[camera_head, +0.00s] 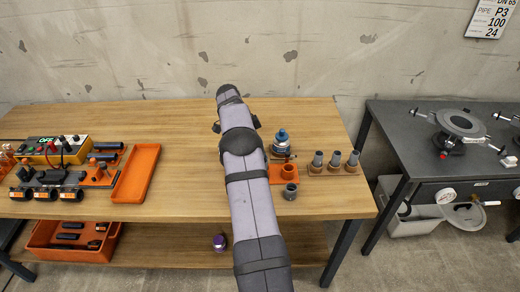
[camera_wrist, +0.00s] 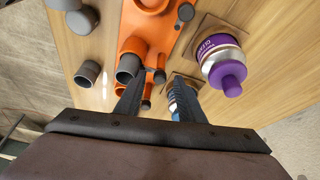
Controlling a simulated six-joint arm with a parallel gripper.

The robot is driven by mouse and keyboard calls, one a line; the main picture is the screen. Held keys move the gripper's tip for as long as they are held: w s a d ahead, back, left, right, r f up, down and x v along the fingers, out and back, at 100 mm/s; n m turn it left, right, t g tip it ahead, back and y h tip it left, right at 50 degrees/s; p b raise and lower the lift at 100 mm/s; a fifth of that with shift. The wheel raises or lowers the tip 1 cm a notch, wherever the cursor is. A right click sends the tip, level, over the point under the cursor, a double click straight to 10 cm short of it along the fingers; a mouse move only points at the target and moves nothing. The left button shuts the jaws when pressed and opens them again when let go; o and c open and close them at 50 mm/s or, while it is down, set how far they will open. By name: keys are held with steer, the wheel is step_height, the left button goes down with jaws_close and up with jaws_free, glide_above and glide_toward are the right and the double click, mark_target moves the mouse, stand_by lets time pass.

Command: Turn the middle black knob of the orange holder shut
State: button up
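In the wrist view an orange holder (camera_wrist: 157,36) lies on the wooden bench, with a dark grey pipe end (camera_wrist: 128,68) standing in it. Black knobs show on or by it: one (camera_wrist: 185,12) towards the top, one (camera_wrist: 160,76) near the pipe, and one (camera_wrist: 147,92) just beyond my fingers. I cannot tell for certain which is the middle one. My gripper (camera_wrist: 158,98) is open, its two dark fingers apart with no object clearly held. In the head view my arm hides the gripper; an orange fitting (camera_head: 288,171) shows to its right.
A purple canister (camera_wrist: 222,62) stands close right of the fingers in the wrist view. Grey cylinders (camera_wrist: 87,72) stand to the left. In the head view a blue-topped canister (camera_head: 281,143) and grey fittings (camera_head: 335,160) stand right of my arm; an orange tray (camera_head: 136,174) lies left.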

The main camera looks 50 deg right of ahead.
steer(key=b+v, duration=0.1)
steer(key=v, duration=0.6)
stand_by(0.4)
steer(key=shift+a+r, duration=0.1)
steer(key=shift+r, duration=0.05)
steer(key=shift+w+a, duration=0.1)
